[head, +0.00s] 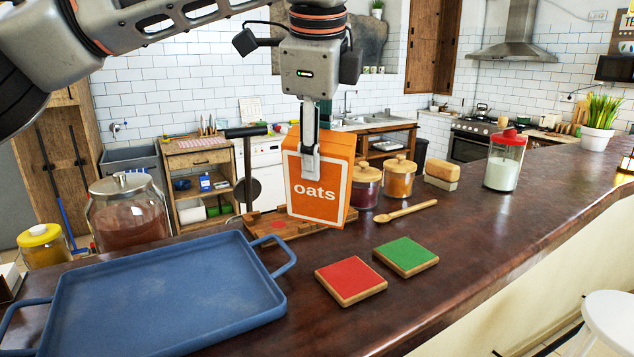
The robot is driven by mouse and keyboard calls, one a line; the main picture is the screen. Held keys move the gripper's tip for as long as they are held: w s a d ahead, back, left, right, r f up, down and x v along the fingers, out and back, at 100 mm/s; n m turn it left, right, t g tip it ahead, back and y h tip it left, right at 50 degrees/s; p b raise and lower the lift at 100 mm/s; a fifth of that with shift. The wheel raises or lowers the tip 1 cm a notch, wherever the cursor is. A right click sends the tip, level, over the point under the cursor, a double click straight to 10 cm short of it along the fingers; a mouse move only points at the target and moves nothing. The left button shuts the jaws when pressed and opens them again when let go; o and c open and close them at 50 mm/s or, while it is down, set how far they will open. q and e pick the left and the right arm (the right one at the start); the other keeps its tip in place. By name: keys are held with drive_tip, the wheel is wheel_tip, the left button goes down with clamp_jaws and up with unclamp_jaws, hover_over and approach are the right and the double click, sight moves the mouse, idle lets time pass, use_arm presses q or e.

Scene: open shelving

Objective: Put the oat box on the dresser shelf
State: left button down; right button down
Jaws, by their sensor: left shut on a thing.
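The orange oat box (318,191), labelled "oats" in white, is upright and slightly tilted near the middle of the head view. My left gripper (310,160) comes down from above and is shut on the top of the oat box. The box's lower edge overlaps the wooden board on the counter; I cannot tell whether it touches it. A wooden shelf unit (197,160) with open shelves stands behind the counter, left of the box; I cannot tell whether it is the dresser. My right gripper is not in view.
A blue tray (165,290) fills the counter's front left. Red (350,279) and green (406,255) tiles lie to its right. Glass jars (397,178), a wooden spoon (405,211) and a large jar (128,212) stand or lie near the box.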

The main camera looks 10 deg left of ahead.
sight(317, 196)
use_arm(q)
drive_tip(key=shift+f, duration=2.75)
drive_tip(key=c, duration=1.3)
unclamp_jaws()
drive_tip(key=v, duration=1.2)
drive_tip(key=shift+d, duration=0.15)
